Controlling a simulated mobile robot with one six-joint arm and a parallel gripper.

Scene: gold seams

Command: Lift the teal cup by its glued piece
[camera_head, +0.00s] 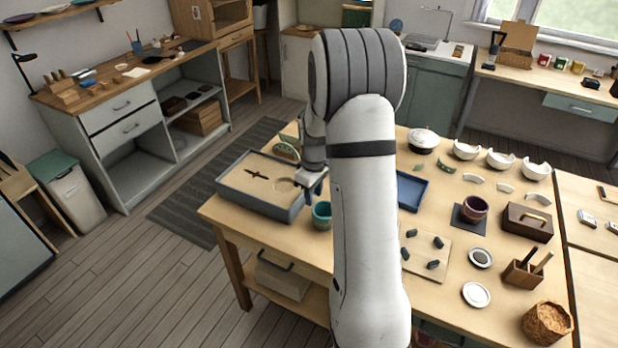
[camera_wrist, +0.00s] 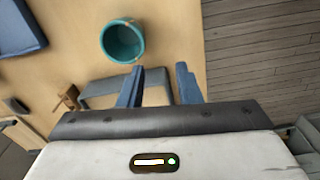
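The teal cup (camera_head: 321,214) stands upright near the table's front edge in the head view, just right of the sand tray. In the wrist view the teal cup (camera_wrist: 123,42) is seen from above, with its round opening showing; it looks empty. My gripper (camera_head: 316,186) is above and slightly left of the cup in the head view. In the wrist view my gripper (camera_wrist: 160,84) has its two blue fingers spread apart with nothing between them. The cup is beyond the fingertips, not touching them.
The grey sand tray (camera_head: 250,207) lies left of the cup. A blue tray (camera_head: 411,190) is partly behind my arm. A board (camera_head: 426,262) with several dark pieces, a purple cup (camera_head: 474,208) and white broken bowls (camera_head: 501,160) are to the right.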

